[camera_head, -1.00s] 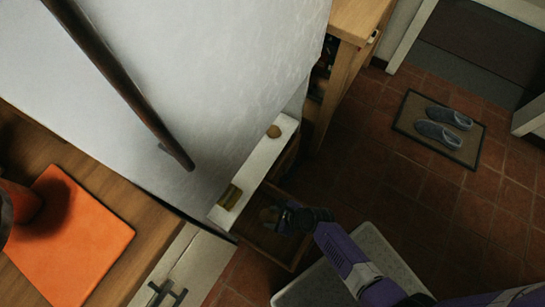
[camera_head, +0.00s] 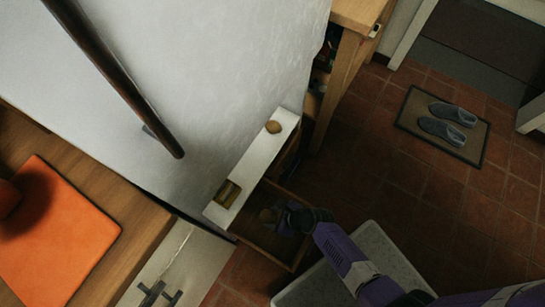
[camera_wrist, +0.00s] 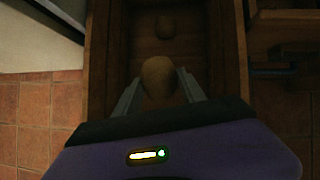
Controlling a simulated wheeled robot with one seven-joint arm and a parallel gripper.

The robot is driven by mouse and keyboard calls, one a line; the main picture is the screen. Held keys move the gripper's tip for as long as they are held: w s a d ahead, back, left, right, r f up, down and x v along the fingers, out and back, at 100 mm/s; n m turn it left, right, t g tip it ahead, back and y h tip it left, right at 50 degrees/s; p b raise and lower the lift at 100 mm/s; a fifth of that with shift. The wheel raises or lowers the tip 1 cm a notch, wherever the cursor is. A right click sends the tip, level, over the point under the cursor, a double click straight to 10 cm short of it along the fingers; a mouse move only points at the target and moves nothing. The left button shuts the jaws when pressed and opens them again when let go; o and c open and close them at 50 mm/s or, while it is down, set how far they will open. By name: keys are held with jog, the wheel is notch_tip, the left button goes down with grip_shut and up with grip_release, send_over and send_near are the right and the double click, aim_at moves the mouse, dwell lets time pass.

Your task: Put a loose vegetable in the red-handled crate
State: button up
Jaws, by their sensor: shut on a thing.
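My gripper (camera_wrist: 158,88) is shut on a round brownish potato-like vegetable (camera_wrist: 158,76), with one finger on each side of it. In the head view my gripper (camera_head: 279,218) is over an open wooden drawer (camera_head: 256,236), with the held vegetable (camera_head: 266,216) at its tip. In the wrist view a second, darker round vegetable (camera_wrist: 165,28) lies on the drawer floor beyond the held one. Another round tan vegetable (camera_head: 273,127) rests on the white top above the drawer. I cannot make out a red-handled crate in either view.
The narrow white top (camera_head: 255,168) also bears a small brassy object (camera_head: 228,193). Drawer walls (camera_wrist: 98,60) flank my gripper. A grey-topped piece (camera_head: 373,243) stands below my arm. A mat with slippers (camera_head: 445,122) lies on the otherwise open tiled floor.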

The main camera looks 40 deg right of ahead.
aim_at(272, 221)
jog(key=shift+f+b, duration=3.2)
jog(key=shift+f, duration=0.75)
jog(key=shift+f+b, duration=2.1)
jog(key=shift+f, duration=0.4)
jog(key=o, duration=1.5)
jog(key=shift+p+v, duration=2.3)
jog(key=shift+v, duration=1.6)
jog(key=shift+a, duration=0.1)
